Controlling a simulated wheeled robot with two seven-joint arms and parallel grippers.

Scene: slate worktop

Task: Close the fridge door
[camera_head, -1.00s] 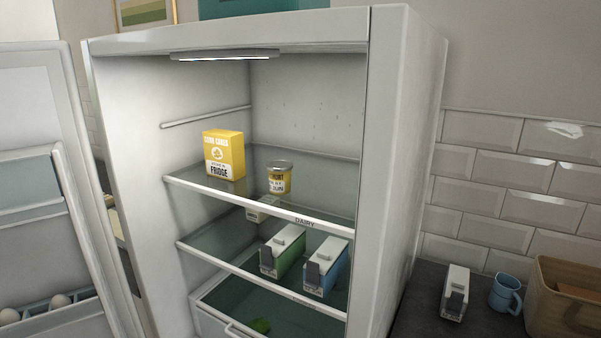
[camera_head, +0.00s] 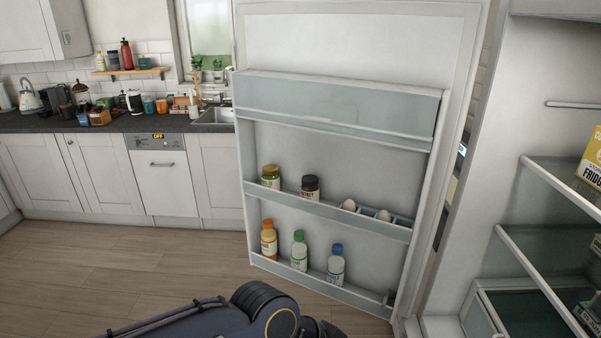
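The fridge door (camera_head: 345,50) stands wide open in the middle of the head view, its inner side facing me. Its racks hold jars, eggs and several bottles. The fridge body (camera_head: 525,90) is at the right edge, with its shelves (camera_head: 545,265) showing and a yellow box (camera_head: 592,160) on the upper one. A dark arm link of mine lies along the bottom edge, below the door and apart from it in the picture. Neither gripper's fingers can be made out.
Wooden floor (camera_head: 150,270) is free to the left of the door. Behind it runs a counter with white cabinets (camera_head: 110,170), a dishwasher (camera_head: 163,175) and a sink (camera_head: 215,117). Many small items stand on the counter.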

